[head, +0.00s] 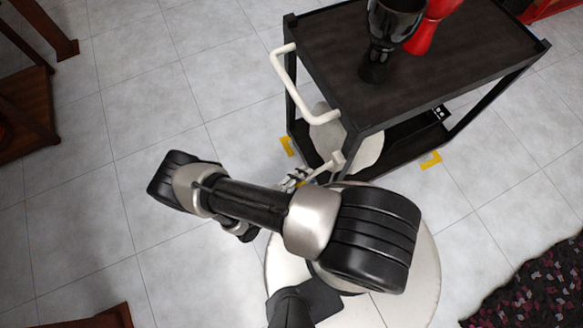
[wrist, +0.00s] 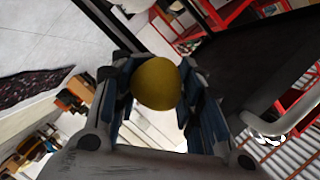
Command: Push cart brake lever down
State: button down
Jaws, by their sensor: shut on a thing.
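The black cart (head: 450,60) stands at the upper right of the head view, with a pale handle (head: 288,80) at its left end. A pale brake lever (head: 325,167) sticks out from the cart's near lower corner toward my gripper (head: 294,179). In the wrist view the lever's round yellow knob (wrist: 157,84) sits between the two fingers of my gripper (wrist: 156,98), which are shut on it. The lever's shaft behind the knob is hidden there. In the head view, my arm partly covers the gripper.
A black goblet drum (head: 385,35) and a red one (head: 424,35) stand on the cart top. A pale rounded object (head: 350,140) is on its lower shelf. Yellow marks (head: 431,160) lie on the floor.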

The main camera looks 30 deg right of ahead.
jog(key=shift+f+b, duration=0.55)
jog(key=shift+f, duration=0.45)
jog(key=shift+d, duration=0.1)
jog(key=c, duration=1.1)
grip_release()
jog(key=shift+w+d, duration=0.1)
jog(key=shift+d, duration=0.05)
jog(key=shift+r, duration=0.1)
jog(key=v, duration=1.2)
jog(key=shift+r, duration=0.2)
